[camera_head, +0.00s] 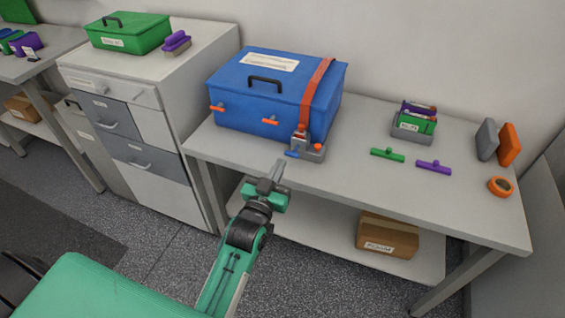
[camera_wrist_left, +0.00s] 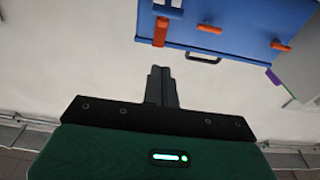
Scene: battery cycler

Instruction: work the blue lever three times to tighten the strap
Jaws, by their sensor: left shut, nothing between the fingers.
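The blue lever (camera_head: 292,154) sticks out to the left at the foot of a grey ratchet block (camera_head: 311,153) by the table's front edge. The orange strap (camera_head: 318,82) runs over the lid of the blue box (camera_head: 240,108) and down its front to the block. My left gripper (camera_head: 281,165) is shut and empty, its fingertips in front of and slightly below the lever, apparently apart from it. In the left wrist view its closed fingers (camera_wrist_left: 160,85) point toward the box (camera_wrist_left: 240,22), with the strap's orange end (camera_wrist_left: 160,32) ahead. My right gripper is not in view.
The table (camera_head: 370,185) also bears a green handle piece (camera_head: 387,155), a purple one (camera_head: 433,167), a grey bin (camera_head: 408,128) and an orange tape roll (camera_head: 500,186). A cardboard box (camera_head: 387,236) sits on the lower shelf. A drawer cabinet (camera_head: 150,120) stands at left.

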